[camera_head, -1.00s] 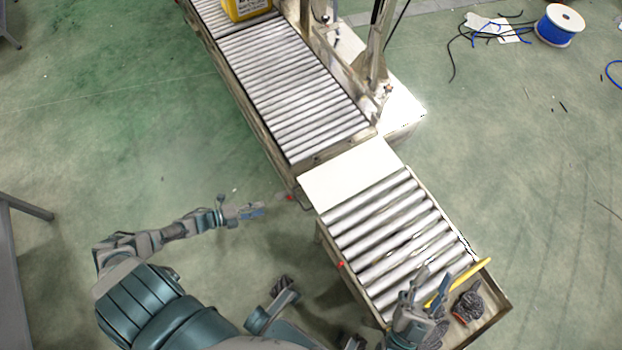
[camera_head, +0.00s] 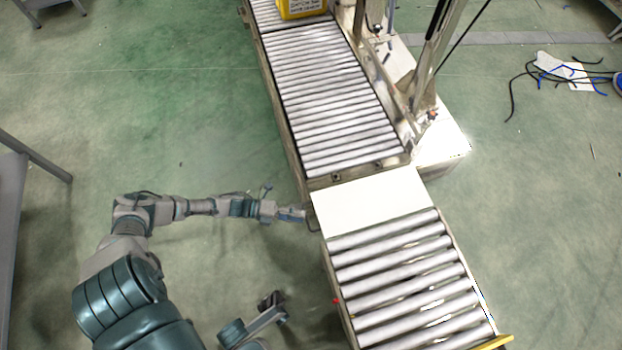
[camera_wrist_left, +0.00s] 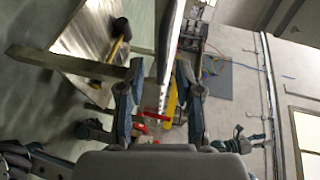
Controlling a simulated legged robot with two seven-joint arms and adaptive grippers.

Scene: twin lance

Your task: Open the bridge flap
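The bridge flap (camera_head: 370,202) is a flat cream plate lying level between two roller conveyor sections in the head view. My left gripper (camera_head: 303,214) is at the flap's left edge, with its arm stretched in from the left. In the left wrist view its two fingers (camera_wrist_left: 158,112) stand apart, so it looks open. A red bar-like part (camera_wrist_left: 165,118) shows between or just beyond the fingers; I cannot tell whether they touch it. The fingertips are small and partly unclear in the head view.
The far roller conveyor (camera_head: 335,95) carries a yellow container (camera_head: 303,8). The near roller conveyor (camera_head: 400,275) has a yellow bar (camera_head: 495,343) at its lower end. A frame with posts (camera_head: 432,65) stands right of the far conveyor. Floor left of the conveyors is mostly clear.

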